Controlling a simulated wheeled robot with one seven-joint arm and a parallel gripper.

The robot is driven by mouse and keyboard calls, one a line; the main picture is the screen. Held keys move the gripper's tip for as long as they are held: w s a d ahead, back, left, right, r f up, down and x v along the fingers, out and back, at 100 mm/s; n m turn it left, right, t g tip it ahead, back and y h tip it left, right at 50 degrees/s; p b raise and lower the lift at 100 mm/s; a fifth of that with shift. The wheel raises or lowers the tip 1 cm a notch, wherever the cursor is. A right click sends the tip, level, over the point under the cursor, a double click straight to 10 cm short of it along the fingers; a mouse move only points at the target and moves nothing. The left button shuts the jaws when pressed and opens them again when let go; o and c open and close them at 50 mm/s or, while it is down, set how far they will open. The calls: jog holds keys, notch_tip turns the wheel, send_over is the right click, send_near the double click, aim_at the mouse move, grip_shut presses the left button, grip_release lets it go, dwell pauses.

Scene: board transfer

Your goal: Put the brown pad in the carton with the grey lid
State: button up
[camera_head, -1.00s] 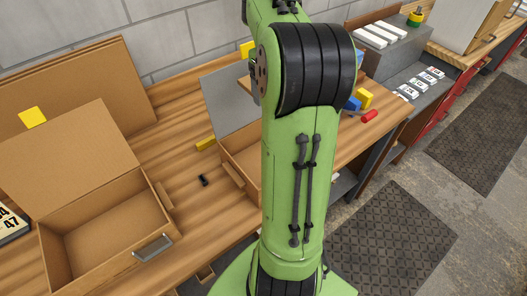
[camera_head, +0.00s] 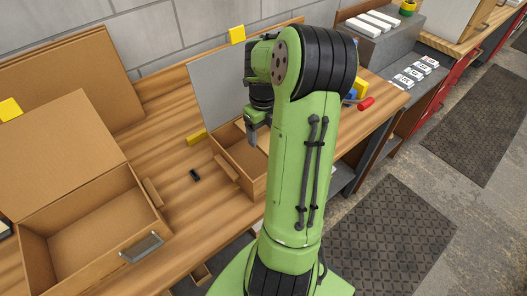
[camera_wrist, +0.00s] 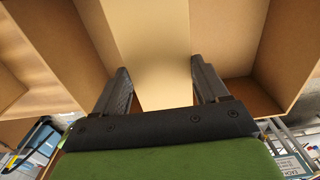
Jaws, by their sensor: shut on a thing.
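The carton with the grey lid (camera_head: 224,84) stands open on the bench left of my arm; its brown wall (camera_head: 232,178) shows at the front. My gripper (camera_head: 257,128) points down over this carton's opening. In the wrist view the brown pad (camera_wrist: 152,50) runs between the two fingers of my gripper (camera_wrist: 165,85), which is shut on it. Brown carton walls (camera_wrist: 228,35) show on both sides of the pad in that view. In the head view I cannot make out the pad, and my arm hides the carton's right part.
Another open carton with a brown lid (camera_head: 52,150) and a metal handle (camera_head: 141,247) stands at the left. A red-ended tool (camera_head: 366,104) lies right of my arm.

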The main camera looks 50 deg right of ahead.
aim_at(264, 157)
notch_tip(264, 157, down, 8)
jog(key=shift+f+b, duration=0.15)
jog(key=shift+b, duration=0.55)
jog(key=shift+f, duration=0.25)
jog(key=o, duration=1)
jog(key=shift+r, duration=0.1)
jog(key=shift+o, duration=0.2)
